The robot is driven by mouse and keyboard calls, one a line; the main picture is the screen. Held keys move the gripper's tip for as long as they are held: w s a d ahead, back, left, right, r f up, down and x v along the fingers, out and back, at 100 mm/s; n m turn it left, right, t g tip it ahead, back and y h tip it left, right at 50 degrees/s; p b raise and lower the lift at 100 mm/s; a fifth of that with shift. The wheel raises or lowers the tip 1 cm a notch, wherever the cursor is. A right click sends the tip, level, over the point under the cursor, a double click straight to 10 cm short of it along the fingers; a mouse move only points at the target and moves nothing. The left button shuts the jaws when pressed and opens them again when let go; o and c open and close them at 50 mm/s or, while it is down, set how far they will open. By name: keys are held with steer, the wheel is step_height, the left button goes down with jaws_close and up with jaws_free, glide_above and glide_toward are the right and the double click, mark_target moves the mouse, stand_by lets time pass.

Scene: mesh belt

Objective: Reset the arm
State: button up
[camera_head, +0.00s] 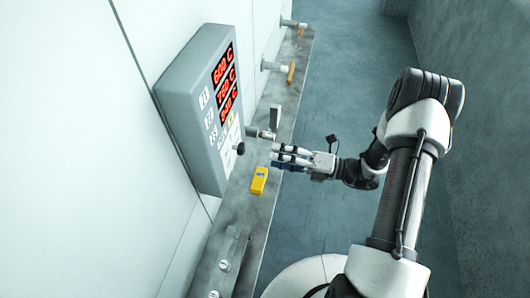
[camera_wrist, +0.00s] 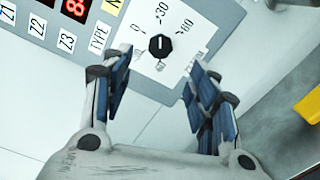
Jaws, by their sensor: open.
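My gripper (camera_head: 277,156) is open and empty, reaching left toward the grey control panel (camera_head: 175,85) on the wall. In the wrist view its two blue-padded fingers (camera_wrist: 160,62) stand wide apart. A black dial knob (camera_wrist: 161,46) shows beyond and between the fingertips, on a white scale plate marked 0, 30 and 60. The fingers appear apart from the knob. The knob also shows in the head view (camera_head: 240,148) on the panel's lower right side. My arm is extended, bent at the elbow on the right.
A yellow block-like object (camera_head: 259,180) lies on the grey metal ledge (camera_head: 248,215) below the gripper. The floor (camera_head: 335,90) beyond the ledge is clear.

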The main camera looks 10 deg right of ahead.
steer(key=shift+s+d, duration=0.15)
steer(key=shift+d, duration=0.3)
steer(key=s+a+r+n+g+h+b, duration=0.2)
steer(key=s+a+n+g+h+b, duration=0.25)
steer(key=n, duration=0.55)
steer(key=s+a+r+n+g+h+b, duration=0.1)
steer(key=s+r+n+g+h+b, duration=0.1)
steer(key=s+n+g+b, duration=0.4)
steer(key=s+d+f+n+t+h+b, duration=0.2)
steer(key=s+d+n+t+h+b, duration=0.7)
steer(key=n, duration=1.1)
steer(key=shift+s+n+h+b, duration=0.3)
steer(key=shift+s+h+b, duration=0.5)
steer(key=shift+s, duration=0.3)
steer(key=shift+f, duration=0.1)
steer(key=shift+c, duration=0.5)
stand_by(0.8)
